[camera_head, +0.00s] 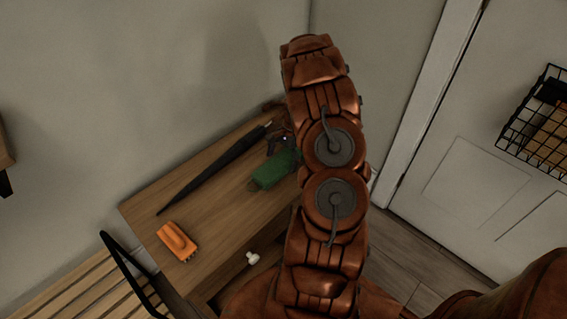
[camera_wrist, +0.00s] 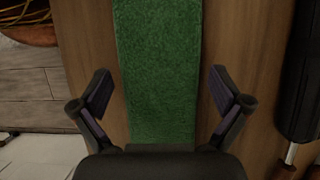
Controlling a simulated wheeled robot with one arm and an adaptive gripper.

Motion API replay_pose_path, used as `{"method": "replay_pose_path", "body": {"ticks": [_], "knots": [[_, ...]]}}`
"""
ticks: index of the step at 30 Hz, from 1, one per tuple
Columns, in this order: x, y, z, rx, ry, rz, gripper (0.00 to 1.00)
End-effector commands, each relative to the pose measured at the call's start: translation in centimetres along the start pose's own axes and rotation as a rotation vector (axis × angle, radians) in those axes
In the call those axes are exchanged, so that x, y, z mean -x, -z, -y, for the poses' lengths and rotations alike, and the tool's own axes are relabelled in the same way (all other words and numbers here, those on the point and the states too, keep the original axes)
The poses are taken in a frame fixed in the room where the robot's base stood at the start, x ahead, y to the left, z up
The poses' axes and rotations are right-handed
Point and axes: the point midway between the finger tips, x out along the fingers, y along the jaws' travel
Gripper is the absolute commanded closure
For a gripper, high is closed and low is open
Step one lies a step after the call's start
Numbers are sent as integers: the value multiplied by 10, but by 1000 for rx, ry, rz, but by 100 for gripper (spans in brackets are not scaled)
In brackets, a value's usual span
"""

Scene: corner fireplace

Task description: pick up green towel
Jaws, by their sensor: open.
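The green towel (camera_head: 273,169) lies on the wooden table top (camera_head: 222,196), close to the wall, in the head view. In the wrist view the towel (camera_wrist: 158,70) is a long green strip running up the middle of the picture. My gripper (camera_wrist: 160,95) is open, with one finger on each side of the towel. No contact between the fingers and the towel shows.
A black folded umbrella (camera_head: 215,168) lies behind the towel; a dark object (camera_wrist: 300,80) is at the wrist view's right edge. An orange brush (camera_head: 177,241) lies at the table's near left. A wire basket (camera_head: 540,125) hangs on the white door (camera_head: 480,160).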

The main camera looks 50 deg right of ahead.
Motion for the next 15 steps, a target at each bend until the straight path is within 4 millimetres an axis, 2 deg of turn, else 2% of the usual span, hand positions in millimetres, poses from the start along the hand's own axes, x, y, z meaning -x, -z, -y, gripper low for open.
{"method": "replay_pose_path", "body": {"ticks": [8,15], "knots": [[-2,0,0,1,1,-2,0],[-2,0,0,1,0,-1,24]]}}
